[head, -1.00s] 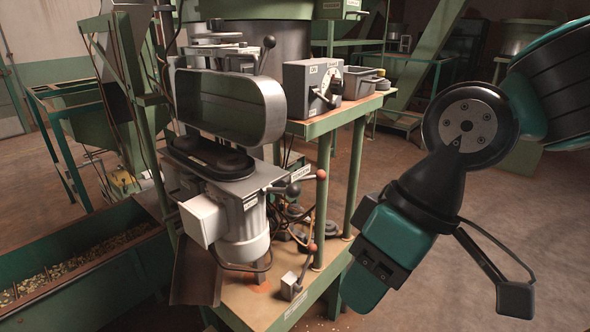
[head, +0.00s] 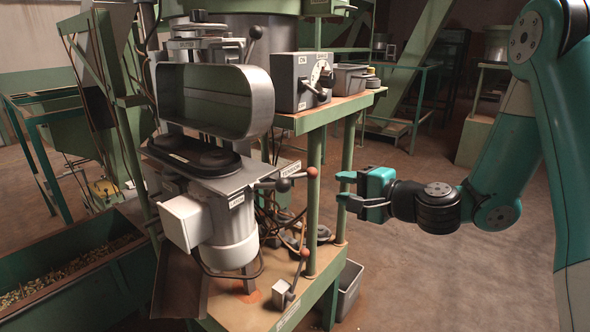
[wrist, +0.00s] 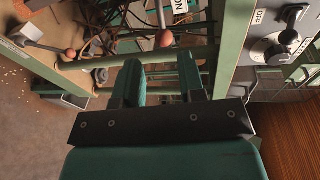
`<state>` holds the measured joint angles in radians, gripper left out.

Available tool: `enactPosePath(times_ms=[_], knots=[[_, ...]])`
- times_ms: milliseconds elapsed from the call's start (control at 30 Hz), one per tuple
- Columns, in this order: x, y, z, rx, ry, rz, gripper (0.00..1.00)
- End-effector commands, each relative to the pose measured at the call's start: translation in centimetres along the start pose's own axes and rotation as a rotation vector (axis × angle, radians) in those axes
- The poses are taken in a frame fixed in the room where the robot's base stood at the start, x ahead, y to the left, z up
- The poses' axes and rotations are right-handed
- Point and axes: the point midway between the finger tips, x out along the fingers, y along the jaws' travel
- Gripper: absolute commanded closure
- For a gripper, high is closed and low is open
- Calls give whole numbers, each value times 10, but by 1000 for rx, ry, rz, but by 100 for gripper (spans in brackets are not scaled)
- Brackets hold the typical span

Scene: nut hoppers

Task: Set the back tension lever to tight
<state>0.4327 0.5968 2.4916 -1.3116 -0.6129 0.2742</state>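A lever with a red ball knob (head: 312,172) sticks out to the right of the grey machine (head: 228,215), beside a label that seems to read TENSION (head: 290,169). Its ball also shows in the wrist view (wrist: 163,39), just beyond the gap between my fingers. My gripper (head: 344,187) is open and empty, a little right of this ball and apart from it. In the wrist view my gripper (wrist: 160,75) shows two separated green fingers. I cannot tell from the labels whether this is the back tension lever.
A second red-ball lever (head: 305,252) rises from a small box on the bench (head: 262,318). A grey switch box (head: 300,82) with a dial sits on the shelf above. A green post (head: 314,205) stands behind the levers. A grey bin (head: 349,290) is below. Floor to the right is clear.

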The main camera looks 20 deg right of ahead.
Motion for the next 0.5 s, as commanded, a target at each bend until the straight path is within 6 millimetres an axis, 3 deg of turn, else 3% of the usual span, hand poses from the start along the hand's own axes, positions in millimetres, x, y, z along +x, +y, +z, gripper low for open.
enactPosePath(times_ms=[500], knots=[[114, -4, 3, -6, -7, 2, 63]])
